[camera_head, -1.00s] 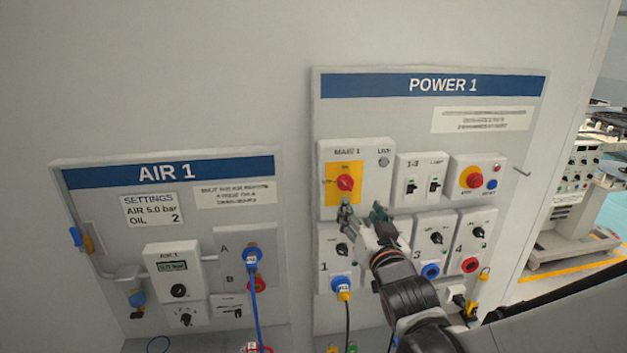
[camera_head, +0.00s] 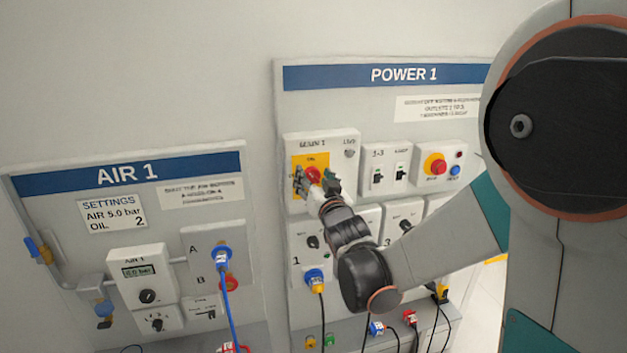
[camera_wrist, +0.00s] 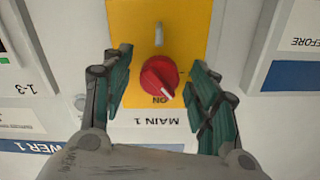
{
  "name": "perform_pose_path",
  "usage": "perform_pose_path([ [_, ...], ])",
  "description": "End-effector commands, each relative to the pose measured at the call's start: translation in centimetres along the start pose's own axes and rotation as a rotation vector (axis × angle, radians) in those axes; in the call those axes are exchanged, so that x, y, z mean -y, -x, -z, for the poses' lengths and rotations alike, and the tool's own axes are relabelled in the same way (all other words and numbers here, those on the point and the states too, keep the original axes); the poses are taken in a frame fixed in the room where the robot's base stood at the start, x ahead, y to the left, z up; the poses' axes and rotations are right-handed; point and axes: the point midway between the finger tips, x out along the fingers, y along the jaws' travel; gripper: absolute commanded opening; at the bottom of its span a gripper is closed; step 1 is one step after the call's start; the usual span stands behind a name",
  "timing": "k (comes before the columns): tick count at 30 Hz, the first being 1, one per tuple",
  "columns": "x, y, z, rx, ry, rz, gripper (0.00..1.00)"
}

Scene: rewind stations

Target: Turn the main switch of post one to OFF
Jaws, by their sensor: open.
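The main switch, a red rotary knob (camera_head: 313,174) on a yellow plate labelled MAIN 1, sits at the upper left of the POWER 1 panel (camera_head: 440,76). In the wrist view, which is upside down, the red knob (camera_wrist: 159,77) has a white pointer mark near the ON label. My gripper (camera_head: 316,184) is at the switch in the head view. In the wrist view its open fingers (camera_wrist: 160,88) stand on both sides of the knob, with a gap on each side. My gripper hides part of the plate in the head view.
Right of the main switch are the 1-3 breaker box (camera_head: 386,170) and a box with a red emergency button (camera_head: 435,164). The AIR 1 panel (camera_head: 170,172) is at the left.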

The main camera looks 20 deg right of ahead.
Motion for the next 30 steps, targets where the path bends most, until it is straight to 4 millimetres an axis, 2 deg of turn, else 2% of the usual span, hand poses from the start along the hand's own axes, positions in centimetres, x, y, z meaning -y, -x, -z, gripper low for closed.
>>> perform_pose_path([
  [3, 0.00, 0.02, 0.00, 0.000, 0.000, 0.000, 0.52],
  [9, 0.00, 0.03, 0.01, 0.000, 0.000, 0.000, 0.10],
  [20, -0.01, 0.04, -0.03, 0.000, 0.034, 0.000, 0.10],
  [30, -0.07, 0.05, -0.09, 0.000, 0.245, -0.001, 0.10],
])
